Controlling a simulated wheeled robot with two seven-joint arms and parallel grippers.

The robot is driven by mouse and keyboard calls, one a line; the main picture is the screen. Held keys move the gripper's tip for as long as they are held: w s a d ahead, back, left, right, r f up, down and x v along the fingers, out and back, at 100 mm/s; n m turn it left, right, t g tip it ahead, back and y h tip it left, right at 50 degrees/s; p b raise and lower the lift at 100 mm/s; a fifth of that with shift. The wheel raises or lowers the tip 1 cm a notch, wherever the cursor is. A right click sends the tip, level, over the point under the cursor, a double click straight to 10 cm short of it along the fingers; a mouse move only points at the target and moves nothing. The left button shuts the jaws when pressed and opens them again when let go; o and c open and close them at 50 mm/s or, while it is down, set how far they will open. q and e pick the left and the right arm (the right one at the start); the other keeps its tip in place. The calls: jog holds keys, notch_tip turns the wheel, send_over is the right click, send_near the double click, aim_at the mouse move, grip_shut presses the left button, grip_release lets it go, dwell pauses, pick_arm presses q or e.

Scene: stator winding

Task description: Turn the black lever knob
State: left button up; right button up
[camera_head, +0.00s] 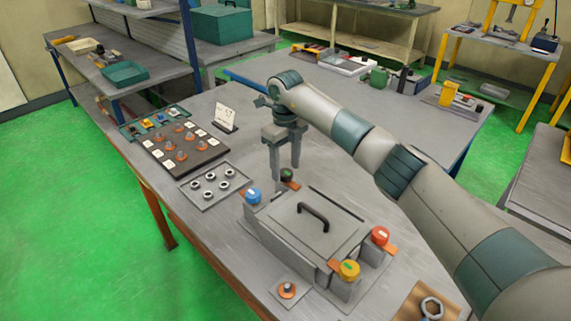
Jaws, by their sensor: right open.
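The black lever knob (288,174) sits at the back corner of a grey box (275,228) with a dark handle (314,215) on its lid. A small green mark shows on the knob's top. My right gripper (285,176) points down over the knob from behind. It is open, with one finger on each side of the knob as seen here. I cannot tell whether the fingers touch it. The knob's lower part is partly hidden. My left gripper is not in view.
A blue knob (253,196), a red knob (380,236) and a yellow knob (348,270) stand at the box's other corners. The table behind the gripper is fairly clear.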

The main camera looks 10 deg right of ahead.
jog(key=shift+f, duration=0.5)
jog(key=c, duration=1)
jog(key=shift+c, duration=0.2)
